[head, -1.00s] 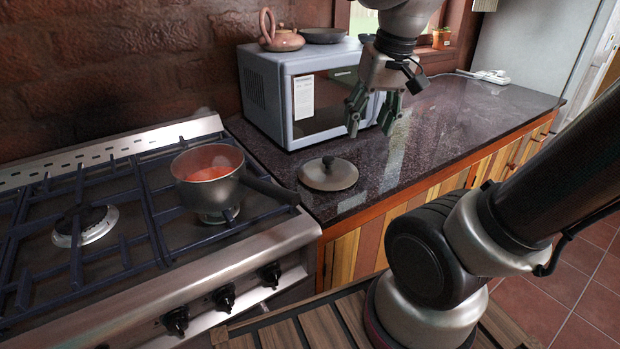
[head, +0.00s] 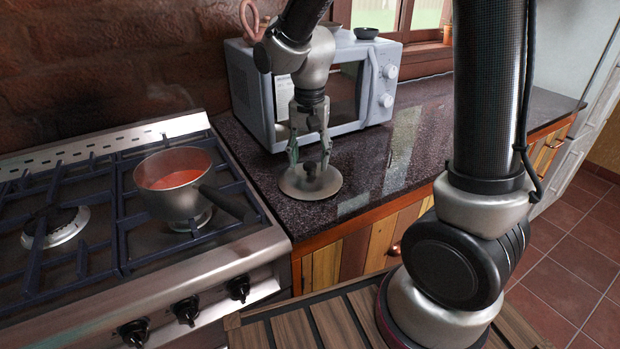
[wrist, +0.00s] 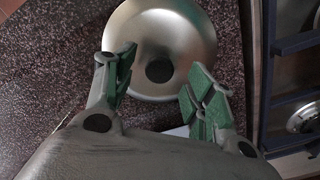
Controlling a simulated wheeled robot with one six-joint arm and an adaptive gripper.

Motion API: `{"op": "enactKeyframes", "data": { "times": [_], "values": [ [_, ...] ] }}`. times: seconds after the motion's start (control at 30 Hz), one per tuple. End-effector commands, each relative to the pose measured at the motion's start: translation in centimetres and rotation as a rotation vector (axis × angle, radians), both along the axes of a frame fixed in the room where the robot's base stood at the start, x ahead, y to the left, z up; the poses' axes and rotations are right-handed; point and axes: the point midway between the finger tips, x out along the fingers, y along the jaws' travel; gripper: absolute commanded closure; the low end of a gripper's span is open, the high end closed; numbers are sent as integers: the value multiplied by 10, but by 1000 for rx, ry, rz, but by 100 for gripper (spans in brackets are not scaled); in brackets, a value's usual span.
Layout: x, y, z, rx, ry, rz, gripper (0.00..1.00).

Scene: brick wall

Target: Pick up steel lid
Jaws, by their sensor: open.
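The steel lid (head: 322,190), a round grey disc with a dark knob (head: 310,169), lies flat on the dark speckled counter just right of the stove. My gripper (head: 310,160) is open and points down over the lid, with a finger on either side of the knob. In the wrist view the lid (wrist: 185,28) is at the top middle. Its knob (wrist: 159,72) shows between the spread green-padded fingers of my gripper (wrist: 155,80). I cannot tell whether the fingertips touch the lid.
A microwave (head: 247,95) stands close behind my gripper. The counter (head: 420,130) to the right is clear.

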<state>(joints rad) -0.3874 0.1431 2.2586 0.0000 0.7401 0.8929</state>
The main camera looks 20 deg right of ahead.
Motion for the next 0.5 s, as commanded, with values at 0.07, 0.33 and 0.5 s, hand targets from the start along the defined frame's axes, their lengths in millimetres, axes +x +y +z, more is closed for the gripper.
{"op": "enactKeyframes", "data": {
  "times": [0.07,0.33,0.5],
  "values": [
    [-1,-1,-13,-1,4,0,46],
    [-1,-1,-27,0,0,0,46],
    [-1,-1,-26,0,0,1,58]
  ]
}}
